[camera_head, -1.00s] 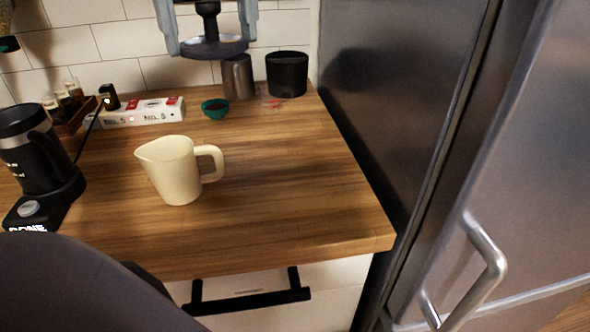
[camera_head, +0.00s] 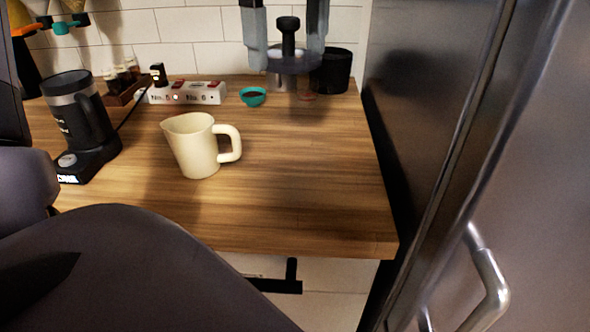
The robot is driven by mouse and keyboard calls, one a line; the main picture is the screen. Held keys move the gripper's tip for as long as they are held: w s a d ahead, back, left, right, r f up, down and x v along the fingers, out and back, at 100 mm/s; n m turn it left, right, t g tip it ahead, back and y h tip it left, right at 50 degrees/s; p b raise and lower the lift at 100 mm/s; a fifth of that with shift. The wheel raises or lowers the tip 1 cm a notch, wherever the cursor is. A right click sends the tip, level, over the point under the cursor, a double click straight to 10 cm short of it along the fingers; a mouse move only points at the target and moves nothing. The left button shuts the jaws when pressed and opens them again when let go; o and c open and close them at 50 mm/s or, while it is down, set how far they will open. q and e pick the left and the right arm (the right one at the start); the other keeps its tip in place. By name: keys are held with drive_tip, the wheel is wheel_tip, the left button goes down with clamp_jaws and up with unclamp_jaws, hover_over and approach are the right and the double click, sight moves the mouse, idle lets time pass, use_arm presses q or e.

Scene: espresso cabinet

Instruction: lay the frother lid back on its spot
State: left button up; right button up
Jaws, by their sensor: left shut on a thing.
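The frother lid (camera_head: 294,63) is a dark round disc with a black knob on top. My left gripper (camera_head: 288,36) comes down from the top of the head view, with one finger on each side of the knob. It is shut on the lid and holds it level, in front of the back of the counter. The black frother (camera_head: 76,122) stands on its base at the left of the counter; whether its top is open I cannot tell. My right gripper is not in view.
A cream pitcher (camera_head: 197,148) stands mid-counter. Behind it are a white power strip (camera_head: 190,93), a teal bowl (camera_head: 252,97) and a black canister (camera_head: 331,72). A metal cup (camera_head: 281,82) is mostly hidden behind the lid. The wooden counter (camera_head: 310,175) is clear at front right, beside the fridge.

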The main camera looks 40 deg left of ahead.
sight(290, 178)
use_arm(q)
wheel_tip(290, 178, down, 19)
drive_tip(key=shift+b, duration=1)
drive_tip(key=shift+f, duration=0.15)
drive_tip(key=o, duration=0.8)
drive_tip(key=shift+r, duration=0.5)
wheel_tip(290, 178, up, 11)
drive_tip(key=p, duration=0.1)
drive_tip(key=shift+r, duration=0.2)
